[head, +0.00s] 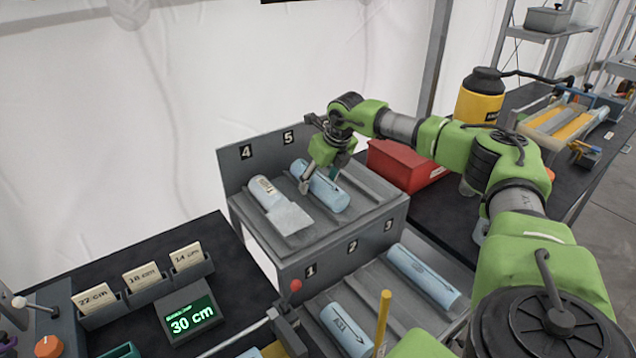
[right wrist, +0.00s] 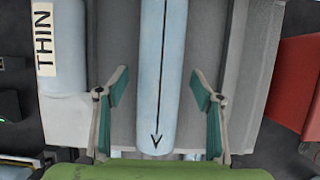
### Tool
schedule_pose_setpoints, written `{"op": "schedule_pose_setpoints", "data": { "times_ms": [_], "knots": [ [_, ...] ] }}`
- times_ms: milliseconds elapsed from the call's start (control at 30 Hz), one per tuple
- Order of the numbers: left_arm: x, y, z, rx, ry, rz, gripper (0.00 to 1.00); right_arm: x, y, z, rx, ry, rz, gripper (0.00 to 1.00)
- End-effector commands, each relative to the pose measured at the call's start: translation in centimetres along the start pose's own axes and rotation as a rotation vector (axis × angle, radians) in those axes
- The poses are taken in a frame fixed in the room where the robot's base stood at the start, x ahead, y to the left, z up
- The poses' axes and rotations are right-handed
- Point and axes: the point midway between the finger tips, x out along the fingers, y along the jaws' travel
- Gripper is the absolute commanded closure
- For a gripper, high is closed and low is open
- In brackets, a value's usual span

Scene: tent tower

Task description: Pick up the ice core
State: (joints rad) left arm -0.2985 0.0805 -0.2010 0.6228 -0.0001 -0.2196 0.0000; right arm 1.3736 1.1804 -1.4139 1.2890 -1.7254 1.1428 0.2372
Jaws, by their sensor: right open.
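Several pale blue ice cores lie on a grey stepped rack (head: 320,268) with numbered slots. One ice core (head: 334,196) lies in the upper slot marked 5. Another, labelled THIN (head: 262,188), lies in slot 4 to its left. My right gripper (head: 318,181) is open over the slot 5 core. In the right wrist view its fingers (right wrist: 160,78) stand apart on either side of that core (right wrist: 158,60), which carries a black arrow line. Gaps show on both sides. Two more cores lie on the lower step, one lettered (head: 342,325) and one further right (head: 422,277). My left gripper is not in view.
A red box (head: 400,165) stands right of the rack, with a yellow container (head: 480,100) behind. A green display (head: 190,318) reads 30 cm; length cards (head: 143,277) stand left. A yellow post (head: 382,318) rises by the lower step.

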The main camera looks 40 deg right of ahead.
Motion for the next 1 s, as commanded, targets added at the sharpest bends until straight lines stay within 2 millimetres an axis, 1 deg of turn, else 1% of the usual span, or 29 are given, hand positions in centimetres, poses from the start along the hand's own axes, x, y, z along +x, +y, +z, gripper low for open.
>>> {"op": "schedule_pose_setpoints", "data": {
  "times_ms": [67,167,200,300,600,767,867,900,1000],
  "knots": [
    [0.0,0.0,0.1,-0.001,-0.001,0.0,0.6,0.0,0.0,0.0,0.0,0.0,0.0,0.39],
    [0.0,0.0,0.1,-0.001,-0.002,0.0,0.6,0.0,0.0,0.0,0.0,0.0,0.0,0.62],
    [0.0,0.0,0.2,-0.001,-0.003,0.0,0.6,0.0,0.0,0.0,0.0,0.0,0.0,0.73],
    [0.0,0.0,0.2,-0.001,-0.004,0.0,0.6,-0.1,0.0,0.0,0.0,-0.001,0.0,0.97],
    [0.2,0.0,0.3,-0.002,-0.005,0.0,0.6,-0.3,0.0,0.2,0.001,-0.005,0.0,0.97],
    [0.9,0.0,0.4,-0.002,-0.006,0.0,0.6,-1.1,0.0,0.7,0.001,-0.009,0.002,0.97],
    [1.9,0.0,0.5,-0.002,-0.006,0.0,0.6,-2.4,0.1,1.2,0.001,-0.01,0.003,0.97],
    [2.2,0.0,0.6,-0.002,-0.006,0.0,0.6,-3.3,0.3,1.4,-0.001,-0.011,0.004,0.97],
    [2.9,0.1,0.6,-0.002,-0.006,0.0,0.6,-5.8,1.7,0.9,-0.006,-0.012,0.003,0.97]
  ]
}}
